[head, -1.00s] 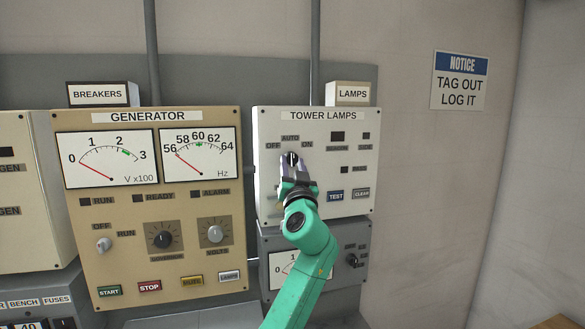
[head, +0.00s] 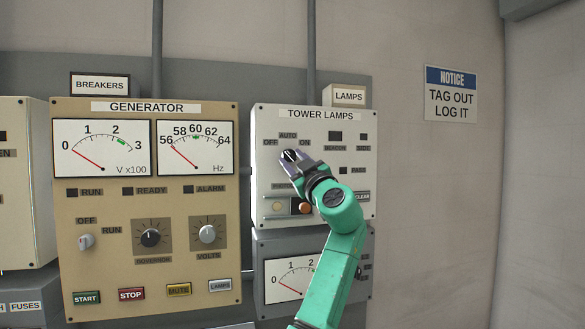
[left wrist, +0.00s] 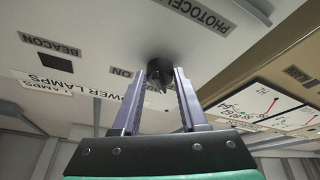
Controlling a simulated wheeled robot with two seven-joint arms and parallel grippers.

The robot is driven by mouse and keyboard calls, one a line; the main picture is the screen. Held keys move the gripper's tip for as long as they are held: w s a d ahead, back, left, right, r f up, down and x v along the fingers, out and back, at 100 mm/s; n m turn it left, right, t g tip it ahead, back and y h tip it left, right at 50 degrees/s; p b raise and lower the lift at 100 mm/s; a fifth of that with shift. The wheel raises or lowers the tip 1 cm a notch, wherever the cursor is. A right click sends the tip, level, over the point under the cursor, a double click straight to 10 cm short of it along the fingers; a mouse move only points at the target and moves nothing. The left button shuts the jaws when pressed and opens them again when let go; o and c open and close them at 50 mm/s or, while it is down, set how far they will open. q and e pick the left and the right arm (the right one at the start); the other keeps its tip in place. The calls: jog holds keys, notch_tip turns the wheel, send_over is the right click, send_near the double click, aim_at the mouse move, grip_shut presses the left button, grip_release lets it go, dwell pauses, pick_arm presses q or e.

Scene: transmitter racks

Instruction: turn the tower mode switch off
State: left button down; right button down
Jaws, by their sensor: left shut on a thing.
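The tower mode switch, a round black knob (head: 289,156), sits on the white TOWER LAMPS panel (head: 263,183) under the OFF, AUTO and ON labels. My left gripper (head: 292,160) is shut on this knob and tilts toward the upper left. The knob's white mark seems to lean left of AUTO, toward OFF; the fingers partly hide it. In the left wrist view the knob (left wrist: 158,70) sits between the two fingertips (left wrist: 162,80), near the ON label. My right gripper is not in view.
The tan GENERATOR panel (head: 145,270) with its meters and knobs stands to the left. A grey meter panel (head: 262,250) lies below, partly behind my left arm. My arm also covers part of the lower TOWER LAMPS panel. The wall on the right is clear apart from a notice sign (head: 450,93).

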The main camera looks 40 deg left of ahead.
pick_arm(q)
jog(key=shift+w+n+g, duration=0.1)
jog(key=shift+n+g, duration=0.5)
jog(key=shift+n, duration=0.5)
jog(key=shift+c, duration=2.2)
grip_release()
jog(key=b+v, duration=0.6)
jog(key=v, duration=0.8)
jog(key=shift+d+b, duration=0.35)
jog(key=shift+b, duration=0.05)
